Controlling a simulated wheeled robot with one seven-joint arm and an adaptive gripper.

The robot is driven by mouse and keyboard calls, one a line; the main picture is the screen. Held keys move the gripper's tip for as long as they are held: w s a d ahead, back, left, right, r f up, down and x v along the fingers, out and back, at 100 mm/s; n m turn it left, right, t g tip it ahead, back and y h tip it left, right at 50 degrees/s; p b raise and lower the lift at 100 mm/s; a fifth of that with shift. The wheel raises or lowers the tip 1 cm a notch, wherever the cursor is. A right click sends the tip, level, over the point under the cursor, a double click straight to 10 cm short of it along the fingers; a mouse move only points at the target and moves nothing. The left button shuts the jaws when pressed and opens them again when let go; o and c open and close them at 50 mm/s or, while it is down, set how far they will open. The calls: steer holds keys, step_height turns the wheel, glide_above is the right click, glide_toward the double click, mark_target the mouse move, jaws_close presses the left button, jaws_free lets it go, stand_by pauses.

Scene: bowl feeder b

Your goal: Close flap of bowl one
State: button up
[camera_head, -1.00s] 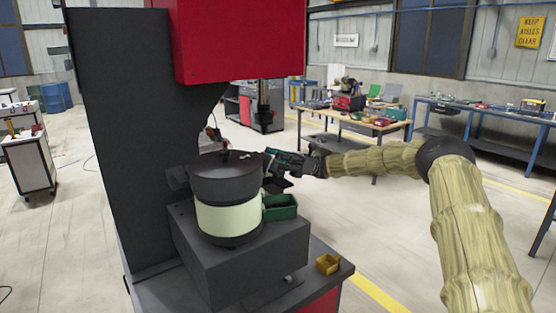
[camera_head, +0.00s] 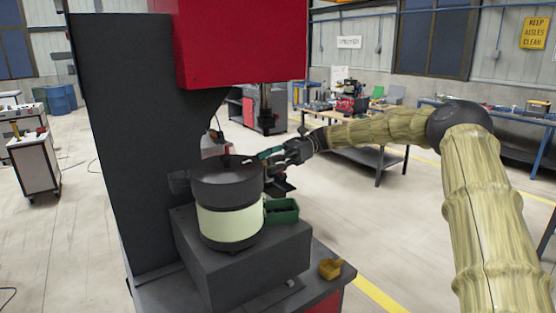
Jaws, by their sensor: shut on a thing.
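The bowl feeder has a dark round bowl (camera_head: 227,188) on a cream band (camera_head: 230,222), standing on a grey block. My gripper (camera_head: 264,156) reaches in from the right at the bowl's upper right rim. Its fingers point left and are shut on a small part there, which looks like the flap; the fingers hide most of it. A thin pale piece shows just left of the fingertips, over the rim. The flap's exact angle is too small to tell.
A green bin (camera_head: 281,210) sits right of the bowl, below my gripper. A dark machine column (camera_head: 130,150) stands left, with a red housing (camera_head: 240,40) above. Open floor lies to the right.

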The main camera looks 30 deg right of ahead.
steer(key=shift+a, duration=0.2)
stand_by(0.4)
steer(key=o, duration=1)
steer(key=shift+a, duration=0.1)
steer(key=shift+a+h, duration=0.2)
steer(key=shift+h, duration=0.1)
steer(key=shift+r, duration=0.1)
steer(key=v, duration=1.2)
steer(key=shift+w, duration=0.1)
steer(key=shift+a, duration=0.1)
